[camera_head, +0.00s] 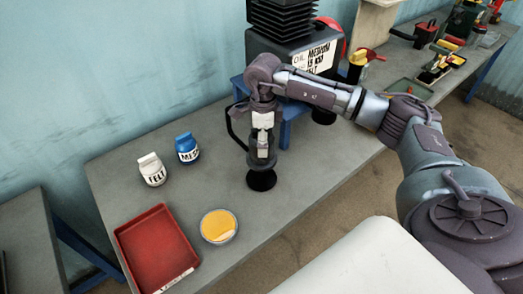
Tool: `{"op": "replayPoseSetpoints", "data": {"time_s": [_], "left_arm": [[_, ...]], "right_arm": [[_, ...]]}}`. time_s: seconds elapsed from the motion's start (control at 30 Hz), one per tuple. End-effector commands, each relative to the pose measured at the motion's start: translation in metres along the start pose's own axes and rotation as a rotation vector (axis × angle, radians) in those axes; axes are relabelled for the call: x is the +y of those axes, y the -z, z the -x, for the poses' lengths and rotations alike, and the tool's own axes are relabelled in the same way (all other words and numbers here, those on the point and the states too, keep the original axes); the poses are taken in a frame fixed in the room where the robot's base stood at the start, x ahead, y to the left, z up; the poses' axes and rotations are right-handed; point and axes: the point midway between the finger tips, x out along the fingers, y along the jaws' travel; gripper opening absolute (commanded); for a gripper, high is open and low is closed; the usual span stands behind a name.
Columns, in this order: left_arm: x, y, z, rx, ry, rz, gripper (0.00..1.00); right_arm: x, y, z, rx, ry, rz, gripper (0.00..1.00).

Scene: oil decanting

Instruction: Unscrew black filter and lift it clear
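My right arm comes in from the right and bends down, with its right gripper (262,158) low over the table. A round black piece (261,181) shows directly below the gripper. It may be the black filter; I cannot tell whether the fingers grip it or whether it touches the table. The finger opening is too small to make out. A black ribbed stack (283,17) sits on a dark box with a white sign (314,60), behind the arm. My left gripper is not in view.
On the grey table (205,262) stand a white FELT container (152,170), a blue MESH container (187,148), a red tray (158,247) and a bowl of yellow contents (218,225). A blue stand (240,88) is behind my arm. Clutter lies at the far right.

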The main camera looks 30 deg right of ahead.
Motion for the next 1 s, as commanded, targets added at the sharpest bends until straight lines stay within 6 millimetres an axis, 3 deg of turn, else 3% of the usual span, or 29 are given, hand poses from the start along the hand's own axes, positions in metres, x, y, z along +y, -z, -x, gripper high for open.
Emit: {"op": "replayPoseSetpoints", "data": {"time_s": [0.1, 0.3, 1.0], "left_arm": [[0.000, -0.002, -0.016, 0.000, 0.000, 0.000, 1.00], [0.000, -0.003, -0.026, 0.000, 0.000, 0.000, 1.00], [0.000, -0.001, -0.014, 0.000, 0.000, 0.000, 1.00]], "right_arm": [[-0.001, 0.000, -0.004, -0.001, 0.003, 0.149, 0.30], [-0.002, 0.000, 0.000, 0.000, 0.002, 0.442, 0.30], [-0.002, -0.001, 0.019, 0.000, 0.001, 0.431, 0.30]]}}
